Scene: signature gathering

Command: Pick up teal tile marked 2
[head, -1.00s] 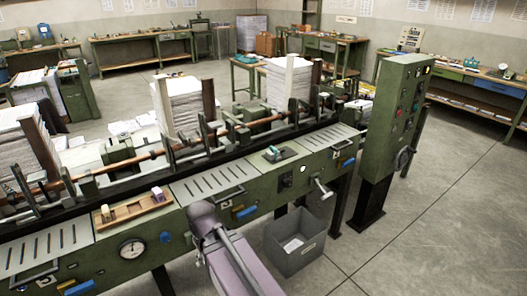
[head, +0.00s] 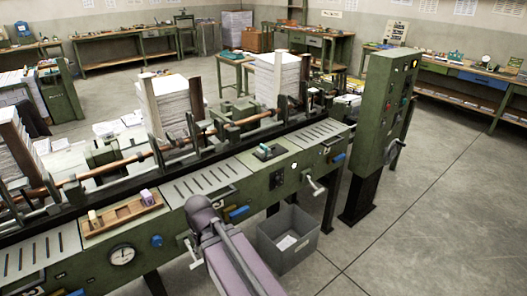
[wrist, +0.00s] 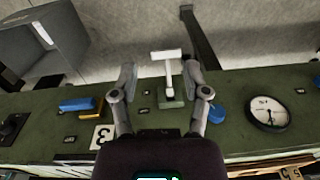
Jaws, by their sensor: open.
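A small teal piece (head: 265,149) sits on a dark pad on top of the green machine's front ledge. It is too small to read any mark on it, so I cannot tell whether it is the tile marked 2. My gripper (wrist: 160,74) is open and empty in the wrist view, its two fingers spread either side of a pale T-shaped handle (wrist: 168,57) on the machine's front. I cannot tell whether they touch it. In the head view my arm hides the gripper, and the teal piece lies beyond the arm to the right.
A wooden tray (head: 124,218) with a cream and a purple block sits left of my arm. A grey bin (head: 288,240) stands on the floor to the right. A dial gauge (wrist: 268,113) and blue handle (wrist: 78,104) flank the gripper. A control cabinet (head: 380,125) stands at the machine's right end.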

